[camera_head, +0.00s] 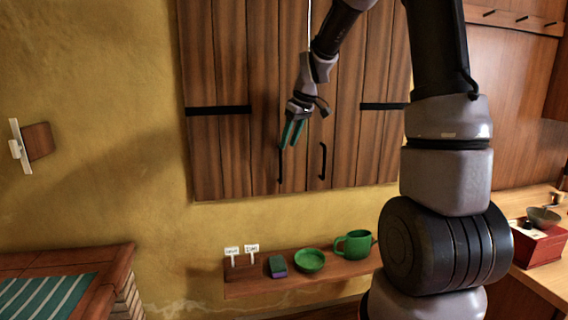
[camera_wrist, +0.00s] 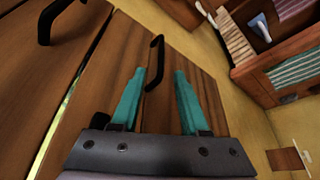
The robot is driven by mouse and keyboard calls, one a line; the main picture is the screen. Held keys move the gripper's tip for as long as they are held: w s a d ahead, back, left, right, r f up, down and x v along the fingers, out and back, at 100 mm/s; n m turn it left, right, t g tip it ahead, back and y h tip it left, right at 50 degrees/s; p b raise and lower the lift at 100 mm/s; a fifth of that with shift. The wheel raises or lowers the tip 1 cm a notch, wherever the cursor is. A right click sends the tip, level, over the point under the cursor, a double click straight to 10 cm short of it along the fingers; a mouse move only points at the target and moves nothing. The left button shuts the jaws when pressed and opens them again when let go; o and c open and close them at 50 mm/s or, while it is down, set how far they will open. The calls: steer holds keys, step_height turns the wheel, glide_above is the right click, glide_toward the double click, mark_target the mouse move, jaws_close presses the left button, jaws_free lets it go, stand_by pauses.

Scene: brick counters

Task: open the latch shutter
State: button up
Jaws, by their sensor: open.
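The wooden shutter (camera_head: 230,150) has two plank doors with black strap hinges on the yellow wall. Its doors look shut or nearly so, with a thin bright gap between them. The left black handle (camera_head: 280,175) is partly hidden behind my gripper (camera_head: 290,146); the right handle (camera_head: 323,160) is clear. My gripper is open and empty, its green fingers pointing down at the left handle. In the wrist view, one handle (camera_wrist: 157,45) shows at the fingertips (camera_wrist: 160,72), its lower end between the fingers; contact cannot be told. The other handle (camera_wrist: 44,25) is at upper left.
A shelf (camera_head: 240,291) below the shutter holds a green mug (camera_head: 353,244), a green bowl (camera_head: 310,261), a sponge (camera_head: 277,266) and small white labels (camera_head: 232,252). A brick-sided counter (camera_head: 110,262) is at lower left. A red box (camera_head: 537,247) stands on the right counter.

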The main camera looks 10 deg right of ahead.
glide_above(281, 179)
steer(key=f, duration=0.8)
steer(key=shift+w+f, duration=0.3)
steer(key=shift+f, duration=0.1)
jaws_close()
stand_by(0.8)
